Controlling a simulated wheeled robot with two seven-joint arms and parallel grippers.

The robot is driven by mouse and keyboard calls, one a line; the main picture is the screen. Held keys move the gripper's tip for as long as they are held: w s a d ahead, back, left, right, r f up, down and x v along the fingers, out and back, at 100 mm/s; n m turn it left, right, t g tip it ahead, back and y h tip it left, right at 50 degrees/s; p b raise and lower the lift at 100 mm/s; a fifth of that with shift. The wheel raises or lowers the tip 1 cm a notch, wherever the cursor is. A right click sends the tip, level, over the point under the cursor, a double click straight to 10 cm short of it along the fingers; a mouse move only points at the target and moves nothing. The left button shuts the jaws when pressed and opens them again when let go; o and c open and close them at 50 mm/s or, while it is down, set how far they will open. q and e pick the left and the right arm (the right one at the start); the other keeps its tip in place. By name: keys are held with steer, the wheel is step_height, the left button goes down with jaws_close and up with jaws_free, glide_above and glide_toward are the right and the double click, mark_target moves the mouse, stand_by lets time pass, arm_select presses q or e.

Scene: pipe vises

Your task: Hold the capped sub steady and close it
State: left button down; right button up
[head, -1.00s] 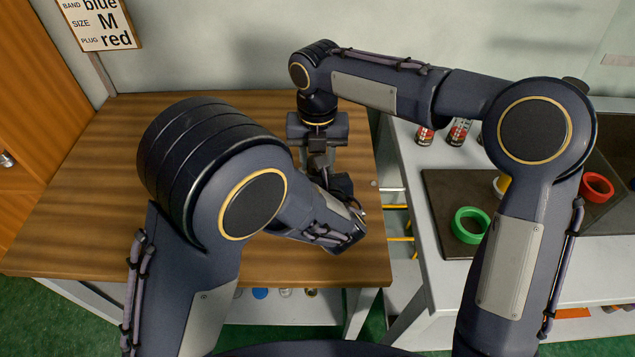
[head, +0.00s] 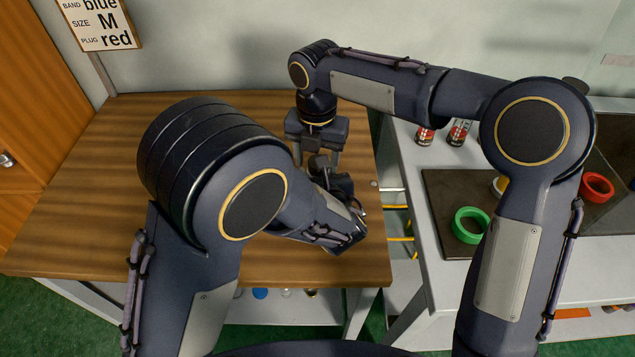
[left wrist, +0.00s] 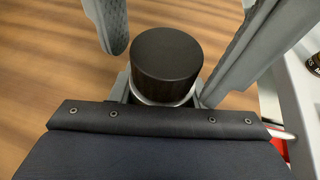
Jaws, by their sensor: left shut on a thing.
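The capped sub (left wrist: 167,60) stands in the left wrist view as a dark round cap over a silvery body. My left gripper (left wrist: 163,97) is shut on the silvery body below the cap; its fingertips are mostly hidden by the gripper housing. In the head view the dark cap (head: 318,162) shows small between the arms. My right gripper (head: 317,157) points down above it, open, one finger on each side of the cap. In the left wrist view, its ribbed grey fingers stand apart from the cap on both sides.
The wooden table (head: 130,200) is mostly clear on the left. A sign (head: 100,22) reads band blue, size M, plug red. On the right bench are a green ring (head: 470,225) on a dark mat, a red ring (head: 597,187) and small cans (head: 458,132).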

steer(key=shift+d, duration=0.1)
steer(key=shift+r, duration=2.25)
steer(key=shift+c, duration=0.5)
steer(key=shift+a+r+n, duration=0.2)
steer(key=shift+r+n, duration=0.25)
steer(key=shift+n, duration=0.15)
steer(key=shift+d+r+n, duration=0.2)
steer(key=shift+r+n, duration=0.9)
steer(key=shift+r, duration=0.2)
